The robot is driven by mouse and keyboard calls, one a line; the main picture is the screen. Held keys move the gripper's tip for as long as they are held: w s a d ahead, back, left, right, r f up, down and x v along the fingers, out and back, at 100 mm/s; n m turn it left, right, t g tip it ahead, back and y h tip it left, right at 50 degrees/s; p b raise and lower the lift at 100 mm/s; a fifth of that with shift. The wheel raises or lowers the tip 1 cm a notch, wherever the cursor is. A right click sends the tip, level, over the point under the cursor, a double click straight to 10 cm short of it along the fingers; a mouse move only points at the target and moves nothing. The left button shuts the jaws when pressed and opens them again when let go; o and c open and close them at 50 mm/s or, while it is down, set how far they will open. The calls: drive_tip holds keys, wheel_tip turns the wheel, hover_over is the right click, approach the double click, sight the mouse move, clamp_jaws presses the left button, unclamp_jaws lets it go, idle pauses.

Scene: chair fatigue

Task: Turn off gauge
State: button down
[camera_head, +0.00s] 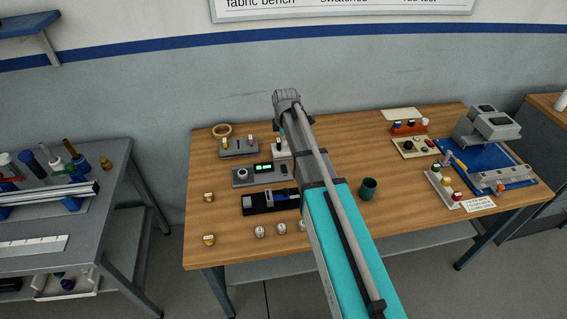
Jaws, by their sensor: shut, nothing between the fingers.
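A grey box with a round knob and a lit green display (263,168) stands on the left half of the wooden bench. It looks like the gauge, and its display is on. My arm reaches up the middle of the picture and passes just right of this box. My gripper's fingers cannot be made out; they seem hidden behind my own arm. A black device with a blue part (265,201) sits just in front of the grey box. A grey switch box (239,147) with small levers is behind it.
The wooden bench (340,195) also holds a dark green cup (368,188), a tan ring (222,130), small weights (260,231) and a blue mat (490,165) with a grey machine. A grey side table (110,190) stands left, across a gap. Bench space around the cup is clear.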

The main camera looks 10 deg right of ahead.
sight(283, 166)
drive_tip(key=shift+f, duration=0.15)
idle(0.3)
drive_tip(key=f+b, duration=0.4)
drive_tip(key=w+f+b, duration=0.1)
drive_tip(key=f+b, duration=0.8)
drive_tip(key=b, duration=0.1)
drive_tip(key=shift+w+f, duration=0.3)
drive_tip(key=shift+w, duration=0.05)
idle(0.4)
idle(0.3)
